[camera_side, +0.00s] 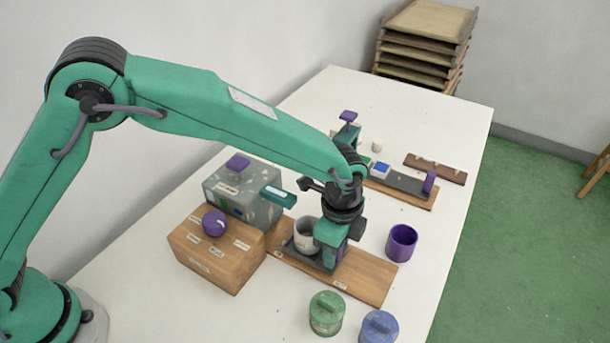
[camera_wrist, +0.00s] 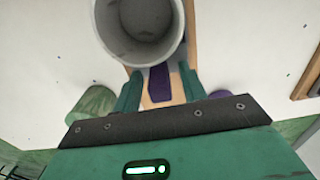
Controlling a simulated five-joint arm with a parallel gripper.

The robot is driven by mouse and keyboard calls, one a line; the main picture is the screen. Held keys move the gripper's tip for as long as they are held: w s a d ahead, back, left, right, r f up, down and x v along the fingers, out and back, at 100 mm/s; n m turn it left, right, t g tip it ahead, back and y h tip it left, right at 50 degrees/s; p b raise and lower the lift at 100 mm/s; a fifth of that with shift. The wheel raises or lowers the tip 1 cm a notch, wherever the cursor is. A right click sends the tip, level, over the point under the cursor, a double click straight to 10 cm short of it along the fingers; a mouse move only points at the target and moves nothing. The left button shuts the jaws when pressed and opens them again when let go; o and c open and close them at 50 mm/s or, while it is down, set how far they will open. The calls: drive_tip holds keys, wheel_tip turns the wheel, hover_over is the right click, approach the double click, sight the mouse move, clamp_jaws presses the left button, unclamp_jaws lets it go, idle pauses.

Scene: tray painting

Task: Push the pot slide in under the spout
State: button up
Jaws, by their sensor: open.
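The grey pot (camera_side: 307,240) stands upright on the dark slide (camera_side: 297,255), which lies on a wooden board (camera_side: 358,276). The teal spout (camera_side: 279,196) sticks out of a speckled grey box, up and left of the pot in the side view. My gripper (camera_side: 330,262) is low over the board, just right of the pot. In the wrist view my gripper (camera_wrist: 160,88) is open, one finger on each side of the purple slide handle (camera_wrist: 160,83), with gaps showing. The pot (camera_wrist: 140,25) looks empty there. My gripper hides the handle in the side view.
The grey box (camera_side: 235,195) and a wooden box with a purple knob (camera_side: 214,222) stand left of the board. A purple cup (camera_side: 401,243), green jar (camera_side: 326,313) and blue jar (camera_side: 379,328) stand near the table's edge. Another slide board (camera_side: 405,186) lies behind.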

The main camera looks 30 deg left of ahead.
drive_tip(key=shift+f, duration=0.1)
clamp_jaws()
drive_tip(key=shift+a, duration=0.1)
drive_tip(key=shift+a, duration=2.4)
unclamp_jaws()
drive_tip(key=shift+d, duration=0.1)
